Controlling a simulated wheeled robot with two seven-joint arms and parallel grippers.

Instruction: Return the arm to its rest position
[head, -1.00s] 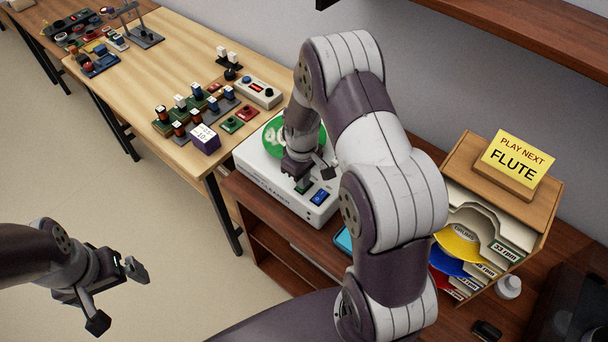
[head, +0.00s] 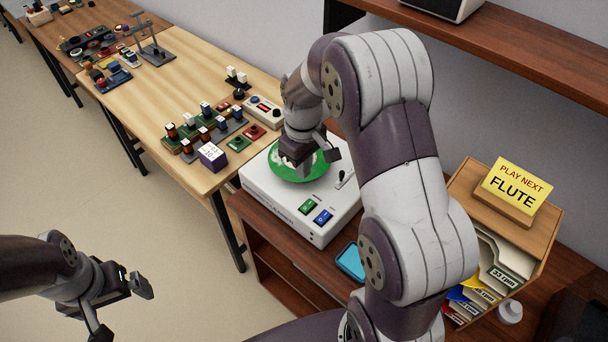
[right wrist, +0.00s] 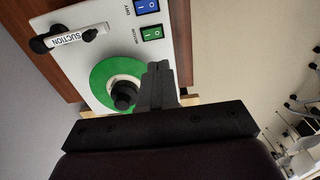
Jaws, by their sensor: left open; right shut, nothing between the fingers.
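My right gripper (head: 312,153) is shut and empty, hanging above the green-labelled disc (head: 285,168) on the white cleaner machine (head: 262,185) and hiding part of it. The machine's front corner has a green switch (head: 307,206) and a blue switch (head: 324,216), both clear of the gripper. In the right wrist view the shut fingers (right wrist: 158,85) appear beside the green disc (right wrist: 103,75), with the green switch (right wrist: 152,33) and a lever marked SUCTION (right wrist: 75,38) beyond. My left gripper (head: 122,306) is open and empty over the floor at the lower left.
A wooden table (head: 190,75) with several small blocks and devices stands to the left. A record rack (head: 500,235) with a yellow "PLAY NEXT FLUTE" sign (head: 516,182) is at the right. A shelf (head: 490,45) overhangs the back. A blue tablet-like item (head: 351,262) lies near the machine.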

